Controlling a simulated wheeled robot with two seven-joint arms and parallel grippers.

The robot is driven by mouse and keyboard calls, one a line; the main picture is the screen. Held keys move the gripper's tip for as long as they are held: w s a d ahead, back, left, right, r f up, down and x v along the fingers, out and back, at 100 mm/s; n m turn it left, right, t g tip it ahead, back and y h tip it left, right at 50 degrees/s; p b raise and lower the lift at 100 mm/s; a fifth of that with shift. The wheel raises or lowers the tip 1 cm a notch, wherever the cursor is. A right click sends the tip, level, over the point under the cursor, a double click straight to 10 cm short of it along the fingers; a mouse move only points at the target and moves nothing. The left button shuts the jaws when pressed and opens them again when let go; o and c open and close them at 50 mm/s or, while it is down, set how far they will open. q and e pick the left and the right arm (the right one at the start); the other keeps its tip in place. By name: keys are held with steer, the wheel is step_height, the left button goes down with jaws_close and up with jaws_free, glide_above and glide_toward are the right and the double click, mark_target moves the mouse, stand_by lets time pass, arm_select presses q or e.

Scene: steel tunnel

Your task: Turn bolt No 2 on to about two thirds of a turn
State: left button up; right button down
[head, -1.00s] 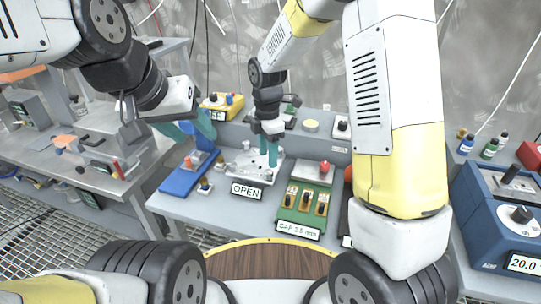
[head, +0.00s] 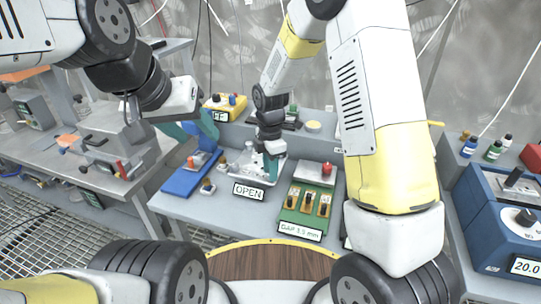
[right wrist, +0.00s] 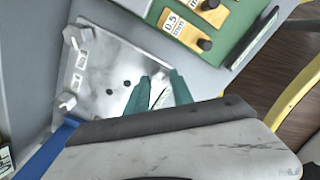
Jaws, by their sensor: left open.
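The pale metal plate (right wrist: 105,65) shows in the right wrist view with two hex-headed bolts, one near its upper corner (right wrist: 70,37) and one lower down (right wrist: 67,101). Small labels (right wrist: 82,60) lie between them; I cannot surely read which is No 2. Two dark holes are in the plate's middle. My right gripper (right wrist: 159,80) has its teal fingers apart over the plate's edge, away from both bolts. In the head view it is low over the plate's right side (head: 270,165), hiding part of it. My left gripper (head: 195,130) is open and empty, left of the plate.
An OPEN sign (head: 249,191) stands in front of the plate. A green block with yellow gauges (head: 305,208) is to its right, a blue tray (head: 180,182) to its left. A blue device (head: 500,205) stands far right, a yellow box (head: 222,106) behind.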

steer(key=shift+m, duration=0.4)
steer(key=m, duration=0.4)
steer(key=shift+m, duration=0.3)
steer(key=m, duration=0.6)
steer(key=shift+w+m, duration=0.1)
steer(key=shift+m, duration=0.2)
steer(key=m, duration=1)
steer(key=shift+m, duration=0.4)
steer(key=c, duration=1.1)
jaws_free()
